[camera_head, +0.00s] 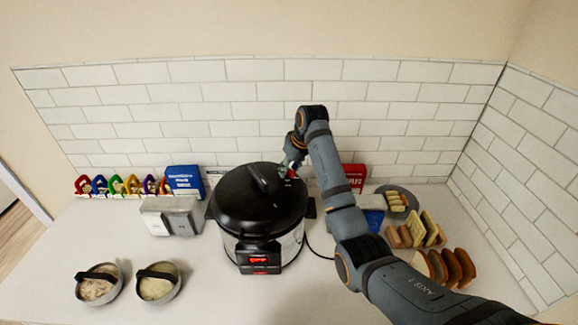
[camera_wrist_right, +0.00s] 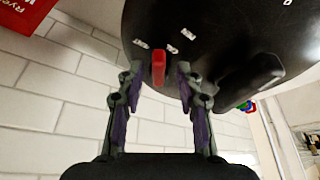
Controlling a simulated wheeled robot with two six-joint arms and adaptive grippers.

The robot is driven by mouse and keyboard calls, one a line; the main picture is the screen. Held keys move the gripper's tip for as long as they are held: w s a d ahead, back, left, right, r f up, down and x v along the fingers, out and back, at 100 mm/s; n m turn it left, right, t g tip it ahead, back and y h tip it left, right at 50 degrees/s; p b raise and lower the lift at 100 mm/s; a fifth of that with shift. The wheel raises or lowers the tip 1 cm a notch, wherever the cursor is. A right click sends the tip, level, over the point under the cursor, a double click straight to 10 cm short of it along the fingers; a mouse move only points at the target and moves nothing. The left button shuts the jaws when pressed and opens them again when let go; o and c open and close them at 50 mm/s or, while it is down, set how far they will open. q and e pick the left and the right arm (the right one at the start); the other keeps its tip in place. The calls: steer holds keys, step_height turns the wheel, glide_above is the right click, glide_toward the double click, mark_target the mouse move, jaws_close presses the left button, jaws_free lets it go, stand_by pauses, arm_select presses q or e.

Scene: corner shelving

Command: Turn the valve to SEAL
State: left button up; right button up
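A pressure cooker (camera_head: 262,215) with a black lid stands at the middle of the counter. The lid (camera_wrist_right: 225,35) fills the upper right of the right wrist view. A red valve (camera_wrist_right: 159,66) sticks out near the lid's edge, with small white labels around it that are too small to read. My right gripper (camera_head: 289,168) is at the back right of the lid. In the right wrist view its two fingers (camera_wrist_right: 160,72) are open, one on each side of the valve, with gaps showing between. My left gripper is not in view.
A black lid handle (camera_head: 259,178) stands close to my right gripper. Two round bowls (camera_head: 158,283) are at the front left, and metal containers (camera_head: 172,216) are left of the cooker. Bread slices (camera_head: 447,267) and a plate (camera_head: 399,198) lie to the right. A tiled wall is behind.

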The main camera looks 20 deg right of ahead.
steer(key=shift+s+r, duration=0.1)
steer(key=shift+s, duration=0.1)
steer(key=shift+c, duration=1.9)
steer(key=shift+w+d, duration=0.1)
steer(key=shift+d, duration=0.05)
steer(key=shift+c, duration=1.2)
jaws_close()
steer(key=shift+a+m+h, duration=0.2)
steer(key=shift+m+h, duration=0.05)
steer(key=shift+m, duration=0.4)
steer(key=shift+a+m+h, duration=0.2)
steer(key=shift+m+h, duration=0.05)
steer(key=shift+m, duration=0.4)
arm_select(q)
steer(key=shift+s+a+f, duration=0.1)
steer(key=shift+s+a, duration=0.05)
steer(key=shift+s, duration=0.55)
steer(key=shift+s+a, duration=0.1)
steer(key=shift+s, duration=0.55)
arm_select(e)
steer(key=shift+a+m+h, duration=0.3)
steer(key=shift+m+h, duration=0.15)
steer(key=shift+m, duration=0.65)
steer(key=shift+a+m+h, duration=0.25)
steer(key=shift+m+h, duration=0.2)
steer(key=shift+m, duration=0.65)
